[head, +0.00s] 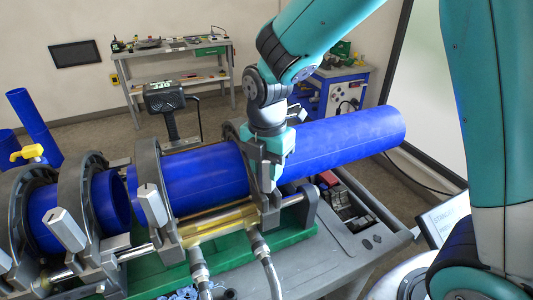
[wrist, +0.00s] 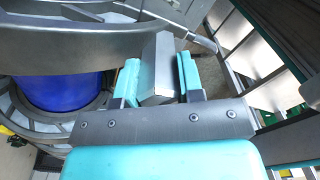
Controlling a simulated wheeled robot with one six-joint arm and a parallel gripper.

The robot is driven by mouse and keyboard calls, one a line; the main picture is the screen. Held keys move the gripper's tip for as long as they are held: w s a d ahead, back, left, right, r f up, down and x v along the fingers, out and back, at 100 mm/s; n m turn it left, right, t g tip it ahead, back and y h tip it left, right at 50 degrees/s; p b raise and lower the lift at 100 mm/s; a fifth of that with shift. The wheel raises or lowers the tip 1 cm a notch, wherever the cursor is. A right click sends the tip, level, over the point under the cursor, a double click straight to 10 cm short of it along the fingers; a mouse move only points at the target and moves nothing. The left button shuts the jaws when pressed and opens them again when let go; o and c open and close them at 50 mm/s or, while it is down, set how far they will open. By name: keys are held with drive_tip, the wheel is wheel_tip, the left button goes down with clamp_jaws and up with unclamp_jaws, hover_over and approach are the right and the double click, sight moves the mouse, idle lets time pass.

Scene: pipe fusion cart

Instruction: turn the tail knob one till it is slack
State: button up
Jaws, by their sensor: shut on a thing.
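My gripper (head: 270,168) is over the right-hand clamp ring (head: 247,139), beside the long blue pipe (head: 340,143). In the wrist view, the teal fingers of my gripper (wrist: 160,82) stand either side of a grey block-shaped knob (wrist: 160,68) and are shut on it. I take this to be the tail knob. In the head view my gripper mostly hides it, so how tight it sits cannot be told. Similar grey knobs stand on the other clamps, one at the middle (head: 152,204) and one at the left (head: 65,229).
Hoses (head: 268,272) rise at the front of the clamp carriage. The green bed (head: 230,252) lies under it on the grey cart (head: 355,245). A heater-like plate on a stand (head: 164,97) is behind. A workbench (head: 180,50) stands at the back wall.

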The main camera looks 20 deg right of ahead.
drive_tip(key=shift+n, duration=1.1)
drive_tip(key=n+p, duration=0.1)
drive_tip(key=n, duration=0.2)
drive_tip(key=shift+n+p, duration=0.35)
drive_tip(key=shift+n, duration=1.15)
